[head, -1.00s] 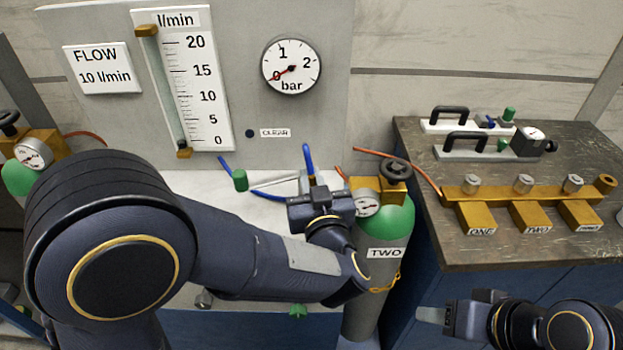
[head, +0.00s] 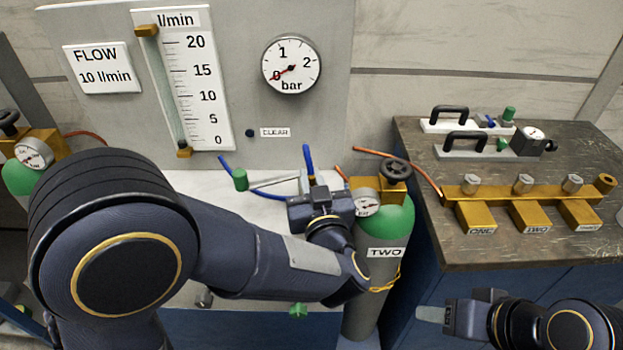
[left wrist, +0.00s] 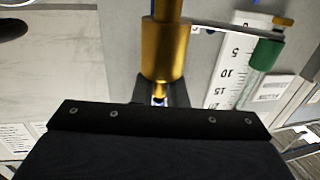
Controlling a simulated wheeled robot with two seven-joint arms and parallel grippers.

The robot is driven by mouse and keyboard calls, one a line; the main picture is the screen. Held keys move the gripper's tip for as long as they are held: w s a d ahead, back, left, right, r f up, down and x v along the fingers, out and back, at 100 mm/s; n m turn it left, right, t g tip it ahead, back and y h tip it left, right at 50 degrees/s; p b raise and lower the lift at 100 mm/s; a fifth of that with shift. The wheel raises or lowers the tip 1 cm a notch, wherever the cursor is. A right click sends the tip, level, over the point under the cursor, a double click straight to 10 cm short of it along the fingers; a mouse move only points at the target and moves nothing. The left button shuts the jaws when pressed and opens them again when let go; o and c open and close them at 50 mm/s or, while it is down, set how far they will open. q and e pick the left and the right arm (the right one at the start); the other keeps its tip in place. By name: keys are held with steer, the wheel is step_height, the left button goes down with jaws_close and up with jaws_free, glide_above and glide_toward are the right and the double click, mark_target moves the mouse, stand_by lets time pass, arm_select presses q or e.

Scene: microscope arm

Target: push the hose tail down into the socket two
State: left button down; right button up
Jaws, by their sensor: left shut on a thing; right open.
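My left gripper (head: 312,190) is over the white bench beside the green cylinder marked TWO, shut on the blue hose piece (head: 308,157), which stands up from the jaws. In the left wrist view my left gripper's fingers (left wrist: 158,92) close on a small bluish part just below a brass cylinder (left wrist: 165,50); I cannot tell whether the two are joined. The socket block marked TWO (head: 530,216) is on the brass manifold (head: 500,193) on the right bench, well apart from my left gripper. My right gripper (head: 432,314) is open and empty below that bench's front edge.
The green gas cylinder (head: 386,222) with black handwheel (head: 396,171) and gauge stands between the benches. The flow panel (head: 232,60) rises behind the left bench.

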arm_select(q)
steer(key=shift+f+b, duration=1.6)
steer(key=shift+f, duration=0.4)
steer(key=c, duration=1.4)
jaws_free()
steer(key=s, duration=0.2)
steer(key=s+d, duration=0.1)
steer(key=s, duration=0.4)
steer(key=shift+s+d, duration=0.25)
steer(key=shift+s, duration=0.1)
